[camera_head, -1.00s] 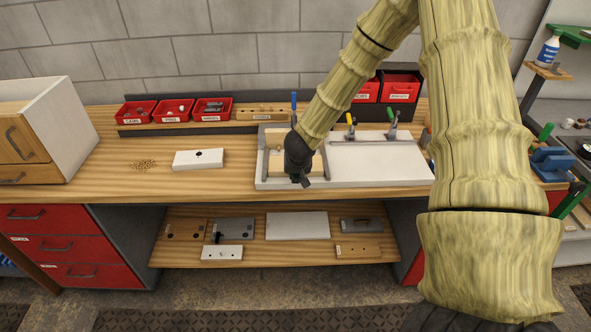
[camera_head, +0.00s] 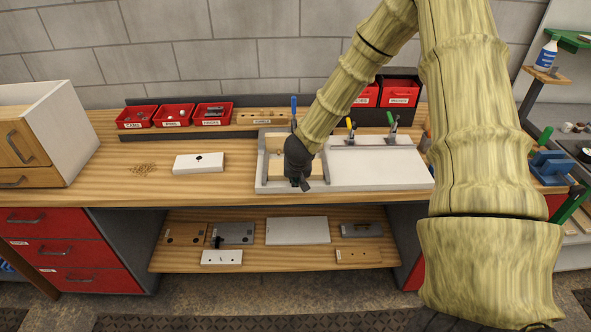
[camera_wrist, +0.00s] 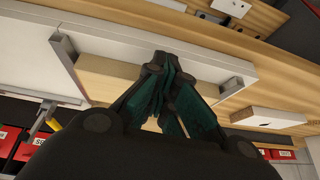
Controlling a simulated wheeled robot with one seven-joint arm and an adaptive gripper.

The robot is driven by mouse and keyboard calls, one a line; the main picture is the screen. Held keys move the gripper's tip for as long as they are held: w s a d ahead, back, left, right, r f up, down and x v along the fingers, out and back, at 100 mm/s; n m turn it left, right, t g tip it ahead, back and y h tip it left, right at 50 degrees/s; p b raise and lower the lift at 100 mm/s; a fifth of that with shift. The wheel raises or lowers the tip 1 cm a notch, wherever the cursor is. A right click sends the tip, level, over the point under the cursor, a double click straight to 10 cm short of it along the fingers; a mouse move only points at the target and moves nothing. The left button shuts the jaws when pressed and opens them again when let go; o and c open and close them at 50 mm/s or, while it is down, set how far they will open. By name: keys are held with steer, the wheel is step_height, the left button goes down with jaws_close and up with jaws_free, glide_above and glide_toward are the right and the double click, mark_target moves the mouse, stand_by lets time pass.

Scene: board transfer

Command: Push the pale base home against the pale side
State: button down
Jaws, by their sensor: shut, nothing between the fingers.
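My gripper (camera_head: 300,184) is shut and empty, pointing down over the left half of a white fixture board (camera_head: 385,176). A pale wooden piece (camera_head: 277,169) lies beside the gripper, between grey rails. Another pale part (camera_head: 274,143) shows behind it; I cannot tell for sure which is base and which is side. In the wrist view the closed fingertips (camera_wrist: 163,62) are at the edge of a pale piece (camera_wrist: 105,84), between two grey bars (camera_wrist: 63,62) (camera_wrist: 232,88). Contact is unclear, and my arm and gripper hide part of the joint between the pale parts.
Toggle clamps with blue (camera_head: 294,104), yellow (camera_head: 350,127) and green (camera_head: 393,124) handles stand along the fixture's back. Red bins (camera_head: 173,115) line the back.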

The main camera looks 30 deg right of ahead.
steer(key=shift+s+d+f, duration=0.2)
steer(key=shift+f, duration=0.1)
stand_by(0.5)
steer(key=shift+w+d+p, duration=0.25)
steer(key=shift+w+p, duration=0.15)
steer(key=shift+p, duration=0.05)
steer(key=shift+w+d+p, duration=0.4)
steer(key=shift+w+p, duration=0.1)
steer(key=shift+w, duration=0.15)
steer(key=shift+w+d+p, duration=0.35)
steer(key=shift+w+p, duration=0.15)
steer(key=shift+w, duration=0.15)
steer(key=shift+w+d+p, duration=0.4)
steer(key=shift+w+p, duration=0.1)
steer(key=shift+w, duration=0.15)
steer(key=shift+w+d, duration=0.15)
steer(key=shift+w, duration=0.15)
steer(key=shift+w+d+r+p, duration=0.2)
steer(key=shift+w+p, duration=0.1)
steer(key=shift+p, duration=0.1)
steer(key=shift+s+a+r, duration=0.1)
steer(key=shift+s+a+r+p, duration=0.5)
steer(key=shift+s+a+r, duration=0.2)
steer(key=shift+s+r, duration=0.15)
steer(key=shift+f, duration=0.1)
